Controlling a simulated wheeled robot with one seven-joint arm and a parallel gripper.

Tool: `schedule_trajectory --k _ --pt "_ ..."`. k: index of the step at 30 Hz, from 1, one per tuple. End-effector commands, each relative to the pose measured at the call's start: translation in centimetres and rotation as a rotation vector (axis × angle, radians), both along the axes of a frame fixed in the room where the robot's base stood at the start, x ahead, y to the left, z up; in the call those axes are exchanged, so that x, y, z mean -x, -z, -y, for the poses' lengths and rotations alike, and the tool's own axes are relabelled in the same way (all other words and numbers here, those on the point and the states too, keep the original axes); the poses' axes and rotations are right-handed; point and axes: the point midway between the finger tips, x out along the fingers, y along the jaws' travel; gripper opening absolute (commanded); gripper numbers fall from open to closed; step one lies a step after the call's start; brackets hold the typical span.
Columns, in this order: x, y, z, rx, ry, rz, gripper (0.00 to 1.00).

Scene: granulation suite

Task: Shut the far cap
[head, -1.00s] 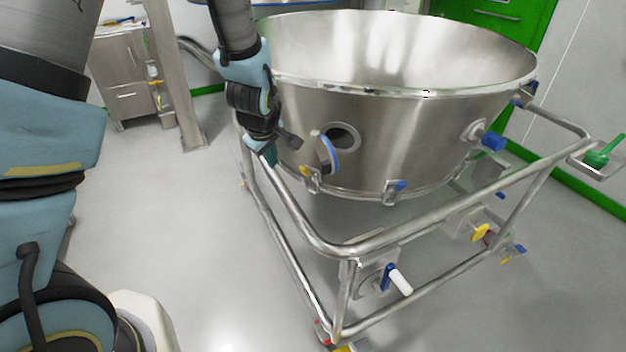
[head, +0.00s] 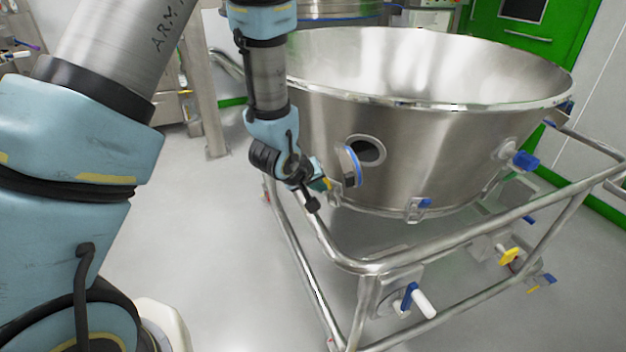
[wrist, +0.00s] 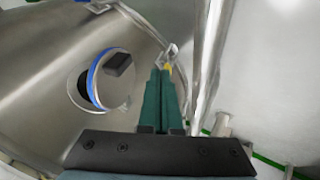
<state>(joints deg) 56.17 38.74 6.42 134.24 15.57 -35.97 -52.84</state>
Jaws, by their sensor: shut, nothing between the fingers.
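A round cap (head: 347,166) with a blue seal ring hangs open on the steel bowl (head: 440,135), standing out to the left of a dark round port (head: 369,150). In the wrist view the cap (wrist: 116,88) shows its blue ring and a dark block on its outer face, with the port opening (wrist: 82,87) behind it. My gripper (head: 326,185) is just left of and below the cap in the head view. In the wrist view my gripper (wrist: 160,76) has its teal fingers together and empty, right of the cap and seemingly apart from it.
A tubular steel frame (head: 375,265) runs around the bowl, with its rail close to my gripper. A blue-handled fitting (head: 525,160) is on the bowl's right side. A clamp (head: 418,208) sits on the lower rim. The floor at left is clear.

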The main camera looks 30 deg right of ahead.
Motion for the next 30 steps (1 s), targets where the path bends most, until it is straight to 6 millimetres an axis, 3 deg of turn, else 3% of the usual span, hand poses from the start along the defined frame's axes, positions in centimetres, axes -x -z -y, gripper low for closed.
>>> schedule_trajectory --k 3,11,30 --pt "-0.5 1.2 1.3 -0.001 0.003 0.001 0.0" --pt "0.0 0.4 4.3 0.0 0.001 0.001 0.0" --pt "0.3 0.4 5.1 0.005 -0.025 -0.005 0.0"
